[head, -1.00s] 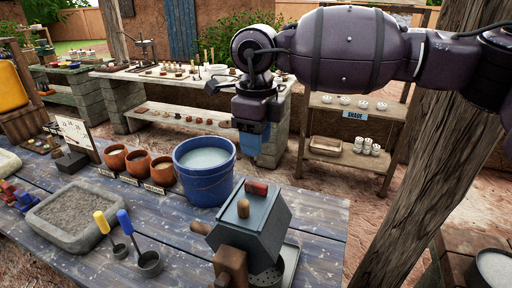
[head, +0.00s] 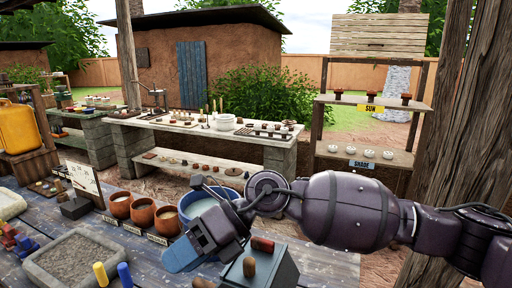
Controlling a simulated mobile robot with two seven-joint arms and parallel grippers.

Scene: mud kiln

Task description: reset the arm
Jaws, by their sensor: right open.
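My right arm (head: 345,208) comes in from the right edge and stretches across the middle of the head view. Its dark gripper with blue fingers (head: 184,256) points down and left above the blue-grey plank table. The gripper is open and I see nothing held in it. It partly covers the blue bucket (head: 200,204) of pale liquid behind it. The grey box with wooden knobs (head: 258,268) stands just right of and below the gripper. I cannot tell the gap between them. My left gripper is not in view.
Several clay pots (head: 143,212) stand left of the bucket. A stone tray (head: 75,262) and a blue-handled tool (head: 124,274) lie at the front left. A wooden rack (head: 366,160) with SUN and SHADE signs stands behind the arm. A wooden post (head: 452,120) rises at right.

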